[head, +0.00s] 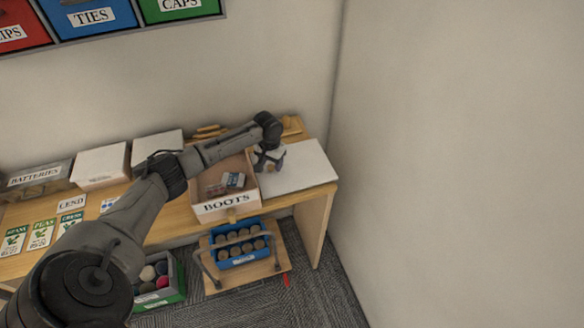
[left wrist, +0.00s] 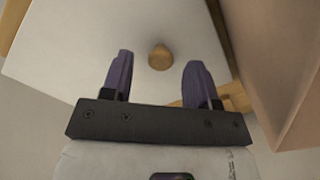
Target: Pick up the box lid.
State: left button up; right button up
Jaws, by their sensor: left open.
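The box lid (head: 310,163) is a flat white panel lying on the right end of the wooden table, beside the open box. In the left wrist view the lid (left wrist: 75,45) carries a round wooden knob (left wrist: 159,57). My left gripper (head: 271,165) is over the lid's left part. In the left wrist view my open left gripper (left wrist: 158,63) has its two dark purple fingers on either side of the knob, with gaps to both; I cannot tell how far above the lid they are. My right gripper is not in view.
The open box labelled BOOTS (head: 226,206) holds small items and stands left of the lid. Closed white boxes (head: 100,166) and seed packets (head: 41,232) are further left. A blue crate (head: 240,258) is below the table. A wall rises close on the right.

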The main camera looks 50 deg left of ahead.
pick_arm(q)
jog(key=shift+f, duration=0.65)
grip_shut()
